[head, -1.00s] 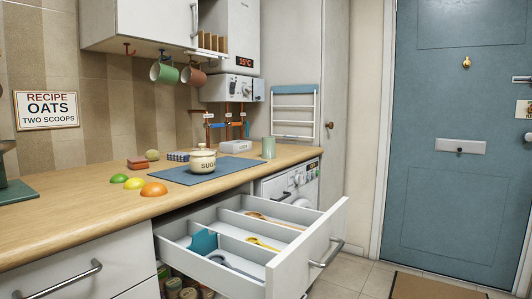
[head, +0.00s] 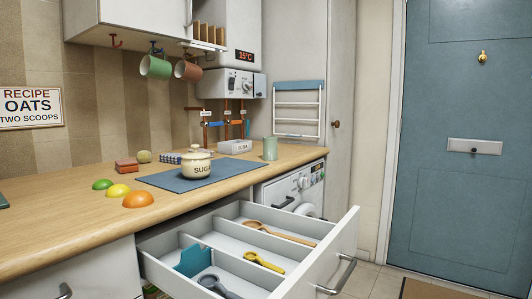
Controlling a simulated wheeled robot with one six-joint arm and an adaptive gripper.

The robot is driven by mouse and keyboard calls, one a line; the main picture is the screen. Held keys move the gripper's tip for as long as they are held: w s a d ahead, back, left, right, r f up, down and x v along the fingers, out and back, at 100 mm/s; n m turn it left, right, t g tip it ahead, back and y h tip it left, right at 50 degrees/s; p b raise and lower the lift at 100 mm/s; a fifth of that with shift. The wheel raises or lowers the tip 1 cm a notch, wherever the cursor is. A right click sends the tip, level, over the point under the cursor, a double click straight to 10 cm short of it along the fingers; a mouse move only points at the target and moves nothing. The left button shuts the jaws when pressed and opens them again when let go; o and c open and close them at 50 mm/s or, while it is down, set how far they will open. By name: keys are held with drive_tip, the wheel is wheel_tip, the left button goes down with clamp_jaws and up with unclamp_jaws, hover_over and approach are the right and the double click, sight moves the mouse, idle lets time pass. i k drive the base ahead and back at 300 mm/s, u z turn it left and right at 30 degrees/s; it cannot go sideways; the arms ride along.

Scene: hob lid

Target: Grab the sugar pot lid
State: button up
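The sugar pot (head: 196,165) is cream with dark lettering and stands upright on a blue-grey mat (head: 223,166) on the wooden worktop. Its pale lid (head: 197,149) with a small knob sits on top of the pot. My gripper is not in this view, so its opening and position are hidden.
An open drawer (head: 348,251) juts out below the worktop, holding a wooden spoon (head: 280,233), a yellow spoon (head: 263,262) and a blue utensil (head: 193,260). Coloured domes (head: 138,199) lie left of the mat. A green cup (head: 270,148) stands behind right. Mugs (head: 156,67) hang above.

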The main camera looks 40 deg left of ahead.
sight(195, 155)
drive_tip(key=z, duration=0.15)
drive_tip(key=i, duration=2.4)
drive_tip(key=u, duration=3.75)
